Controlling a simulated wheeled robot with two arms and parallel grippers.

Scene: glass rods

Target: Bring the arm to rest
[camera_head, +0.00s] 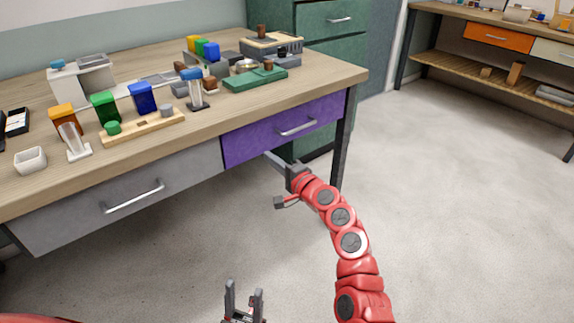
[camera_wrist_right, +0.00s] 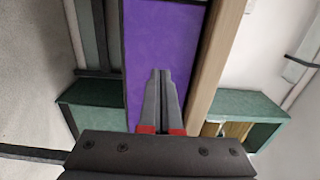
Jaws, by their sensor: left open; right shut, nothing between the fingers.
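My right arm (camera_head: 340,215) is red with dark joints and reaches up from the bottom right in the head view. Its gripper (camera_head: 268,156) is in front of the desk, just below the purple drawer. In the right wrist view the two grey fingers of this gripper (camera_wrist_right: 160,76) lie together, with nothing between them, against a background of the purple drawer front. I cannot tell whether they touch it. My left gripper (camera_head: 244,290) stands at the bottom of the head view with its two dark fingers apart and empty, over the floor.
The wooden desk (camera_head: 225,112) holds several blocks, small stands and trays. Its purple drawer (camera_head: 262,140) and grey drawer (camera_head: 130,192) look shut. A green cabinet (camera_head: 273,14) stands behind, a workbench (camera_head: 470,14) at the far right. The floor (camera_head: 450,200) right of my arm is clear.

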